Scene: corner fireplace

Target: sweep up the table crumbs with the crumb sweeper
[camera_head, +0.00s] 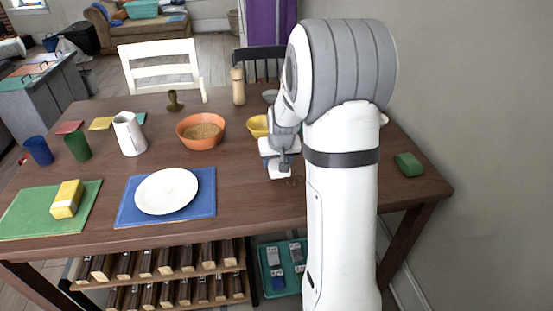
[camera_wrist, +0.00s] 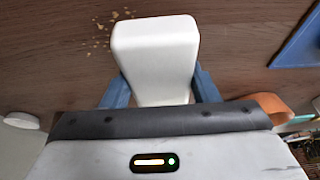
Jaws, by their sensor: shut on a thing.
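The crumb sweeper (camera_wrist: 156,45) is a white, rounded block. My gripper (camera_wrist: 160,88) is shut on it, with one blue finger on each side in the wrist view. In the head view my gripper (camera_head: 279,158) is low over the brown wooden table (camera_head: 240,195), right of the blue placemat, with the white sweeper beneath it. I cannot tell whether the sweeper touches the table. The crumbs (camera_wrist: 103,32) are small pale flecks on the tabletop, beside the sweeper on its left in the wrist view. My arm hides part of the table in the head view.
A white plate (camera_head: 166,191) lies on the blue placemat (camera_head: 205,180). An orange bowl (camera_head: 202,143) and a yellow bowl (camera_head: 256,126) stand behind my gripper. A green block (camera_head: 408,164) lies at the table's right end. Bare tabletop lies between the placemat and my gripper.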

